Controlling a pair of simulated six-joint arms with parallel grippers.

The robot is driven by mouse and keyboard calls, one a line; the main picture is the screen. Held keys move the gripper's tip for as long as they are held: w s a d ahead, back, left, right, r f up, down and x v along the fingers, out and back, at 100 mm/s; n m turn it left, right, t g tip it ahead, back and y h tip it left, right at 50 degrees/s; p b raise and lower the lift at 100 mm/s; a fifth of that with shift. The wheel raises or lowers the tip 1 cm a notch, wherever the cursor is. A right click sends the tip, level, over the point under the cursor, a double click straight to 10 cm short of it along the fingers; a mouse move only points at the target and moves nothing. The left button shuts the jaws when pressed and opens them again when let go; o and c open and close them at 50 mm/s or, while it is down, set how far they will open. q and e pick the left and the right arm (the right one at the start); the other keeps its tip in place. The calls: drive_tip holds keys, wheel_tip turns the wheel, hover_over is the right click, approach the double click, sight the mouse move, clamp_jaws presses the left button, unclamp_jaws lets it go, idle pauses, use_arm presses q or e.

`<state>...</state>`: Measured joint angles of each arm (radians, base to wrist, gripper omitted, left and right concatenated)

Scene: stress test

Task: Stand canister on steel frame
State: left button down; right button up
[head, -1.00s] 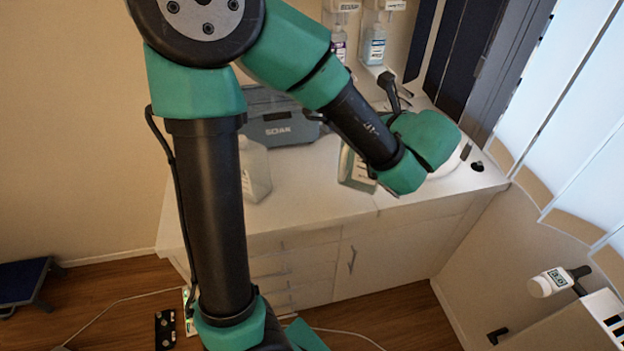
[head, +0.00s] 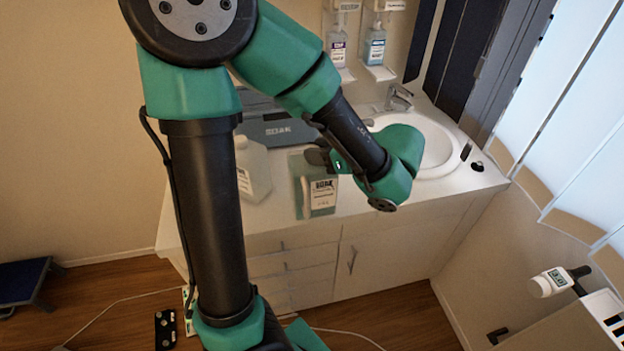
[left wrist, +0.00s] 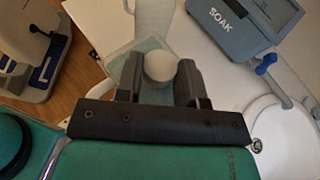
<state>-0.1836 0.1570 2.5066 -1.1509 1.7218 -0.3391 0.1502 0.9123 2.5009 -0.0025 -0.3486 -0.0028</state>
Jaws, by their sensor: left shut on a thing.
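The canister (head: 318,200) is translucent and greenish with a white label, and shows at the front edge of the white counter in the head view. In the left wrist view its round pale cap (left wrist: 160,67) sits between the fingers, with its clear square body (left wrist: 125,65) below. My left gripper (head: 322,158) is shut on the canister at its cap; it also shows in the left wrist view (left wrist: 160,80). The canister looks roughly upright, and I cannot tell its clearance from the counter. I cannot make out a steel frame with certainty. My right gripper is not in view.
A white translucent jug (head: 253,168) stands left of the canister, and a grey SOAK box (head: 278,131) is behind. A sink (head: 438,150) with a tap (head: 399,97) is at right. Wall dispensers (head: 375,45) hang behind. A white bottle (head: 550,283) is at lower right.

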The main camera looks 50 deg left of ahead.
use_arm(q)
drive_tip(key=shift+w+a, duration=0.1)
drive_tip(key=w+a+f, duration=0.1)
drive_tip(key=w+a, duration=0.8)
drive_tip(key=a, duration=0.1)
drive_tip(key=shift+w+a, duration=0.35)
drive_tip(key=shift+f, duration=0.1)
drive_tip(key=shift+w+a+f, duration=0.15)
drive_tip(key=shift+f, duration=0.45)
drive_tip(key=shift+w+a+f, duration=0.15)
drive_tip(key=shift+a+f, duration=0.05)
drive_tip(key=shift+f, duration=0.4)
drive_tip(key=shift+w+a+f, duration=0.15)
drive_tip(key=shift+f, duration=0.55)
drive_tip(key=c, duration=0.7)
unclamp_jaws()
drive_tip(key=shift+f, duration=0.1)
drive_tip(key=shift+c, duration=0.2)
